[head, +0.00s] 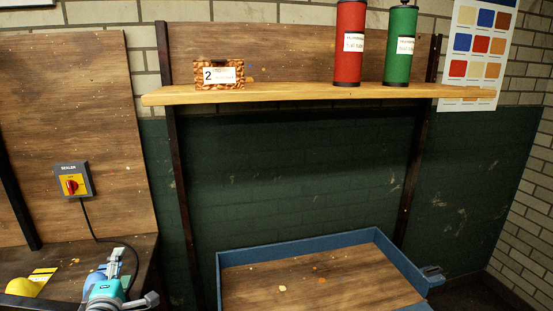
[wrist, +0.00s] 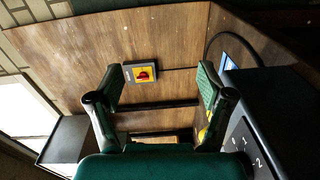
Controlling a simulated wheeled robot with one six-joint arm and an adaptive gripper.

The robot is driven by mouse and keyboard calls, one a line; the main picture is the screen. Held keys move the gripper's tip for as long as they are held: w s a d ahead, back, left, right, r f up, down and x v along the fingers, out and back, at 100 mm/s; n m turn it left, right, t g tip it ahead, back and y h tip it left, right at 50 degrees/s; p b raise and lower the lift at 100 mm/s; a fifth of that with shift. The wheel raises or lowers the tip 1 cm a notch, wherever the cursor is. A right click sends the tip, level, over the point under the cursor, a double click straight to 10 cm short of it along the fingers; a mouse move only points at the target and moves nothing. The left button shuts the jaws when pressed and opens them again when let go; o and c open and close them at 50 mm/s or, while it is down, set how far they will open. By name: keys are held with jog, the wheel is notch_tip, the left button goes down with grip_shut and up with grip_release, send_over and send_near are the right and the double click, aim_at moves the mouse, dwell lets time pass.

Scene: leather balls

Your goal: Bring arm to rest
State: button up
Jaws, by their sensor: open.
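My gripper (wrist: 162,82) fills the middle of the wrist view. Its two dark green fingers stand wide apart with nothing held between them. Beyond them is the wooden back panel (wrist: 85,60) with the sealer switch (wrist: 140,72). In the head view a teal and grey part of my arm shows at the bottom left, in front of the side bench (head: 60,258).
A blue-rimmed tray table (head: 300,245) with small scraps stands at the lower middle. A wooden shelf (head: 300,91) above it holds a small box marked 2 (head: 219,74), a red canister (head: 349,45) and a green canister (head: 400,47). The sealer switch's cable hangs to the bench.

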jog(key=s+d+f+m+g, duration=0.1)
jog(key=s+d+f, duration=0.1)
jog(key=d+f, duration=0.75)
jog(key=s+d+f+m+g, duration=0.1)
jog(key=s+d+f, duration=0.1)
jog(key=d+f, duration=0.75)
jog(key=s+d+f+m, duration=0.2)
jog(key=s+d+f, duration=0.35)
jog(key=d, duration=0.25)
jog(key=s+d+f+m, duration=0.2)
jog(key=s+d+f, duration=0.35)
jog(key=d, duration=0.35)
jog(key=s+d+r+m+h, duration=0.1)
jog(key=s+d+m, duration=0.2)
jog(key=s+d, duration=0.55)
jog(key=s+d+m, duration=0.3)
jog(key=s+d, duration=0.2)
jog(key=s, duration=0.6)
jog(key=s+d+r+m+h, duration=0.1)
jog(key=s+d+r+m, duration=0.2)
jog(key=s+r, duration=0.3)
jog(key=s+d+r+m+h, duration=0.2)
jog(key=s+d+r+m, duration=0.2)
jog(key=s+r, duration=0.3)
jog(key=s+m, duration=0.1)
jog(key=s, duration=0.2)
jog(key=shift+s+r+h, duration=0.2)
jog(key=shift+s+h, duration=0.1)
jog(key=shift+d, duration=0.1)
jog(key=shift+c, duration=0.2)
